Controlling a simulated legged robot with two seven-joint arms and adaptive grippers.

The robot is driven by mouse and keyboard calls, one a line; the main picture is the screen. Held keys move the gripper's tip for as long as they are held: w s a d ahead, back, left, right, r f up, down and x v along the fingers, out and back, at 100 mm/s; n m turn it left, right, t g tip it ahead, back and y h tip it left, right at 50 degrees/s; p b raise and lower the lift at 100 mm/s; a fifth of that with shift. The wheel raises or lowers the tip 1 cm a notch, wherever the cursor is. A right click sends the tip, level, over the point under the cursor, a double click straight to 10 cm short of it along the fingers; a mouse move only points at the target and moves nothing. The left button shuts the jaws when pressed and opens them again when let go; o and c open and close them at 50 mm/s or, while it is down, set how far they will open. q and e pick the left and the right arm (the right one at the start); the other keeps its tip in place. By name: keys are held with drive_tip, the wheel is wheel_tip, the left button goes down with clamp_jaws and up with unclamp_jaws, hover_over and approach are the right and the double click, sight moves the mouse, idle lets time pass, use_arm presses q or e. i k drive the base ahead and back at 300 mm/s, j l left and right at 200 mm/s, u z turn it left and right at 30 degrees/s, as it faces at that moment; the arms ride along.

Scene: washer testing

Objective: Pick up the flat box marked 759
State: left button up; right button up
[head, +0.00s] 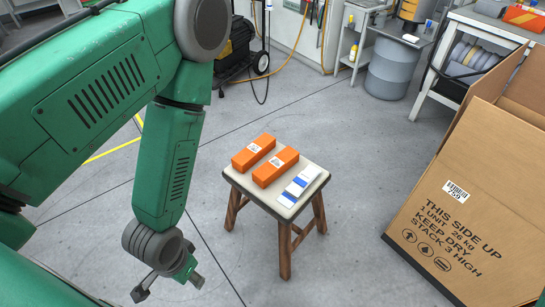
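A large brown cardboard box (460,200) stands at the right of the head view, cut off by the picture's right edge. Its label (456,191) has a barcode with small print that looks like 759. Its face reads THIS SIDE UP, 1 UNIT 26 kg, KEEP DRY, STACK 3 HIGH. It looks tall, with what seem to be raised flaps on top. My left gripper (168,286) hangs at the bottom left, fingers spread and empty, well away from the box. My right gripper is not in view.
A stool (288,212) stands between my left gripper and the box, holding two orange boxes (254,151) (276,167) and a white-and-blue item (299,186). A grey bin (392,70) and a workbench (482,38) stand behind. Bare floor (345,130) surrounds the stool.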

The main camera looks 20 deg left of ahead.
sight(268, 172)
drive_tip(key=j+z, duration=0.5)
drive_tip(key=j, duration=0.15)
drive_tip(key=j+z, duration=0.45)
drive_tip(key=j, duration=0.25)
drive_tip(key=k+j+z, duration=0.2)
drive_tip(key=j+z, duration=0.3)
drive_tip(key=j, duration=0.1)
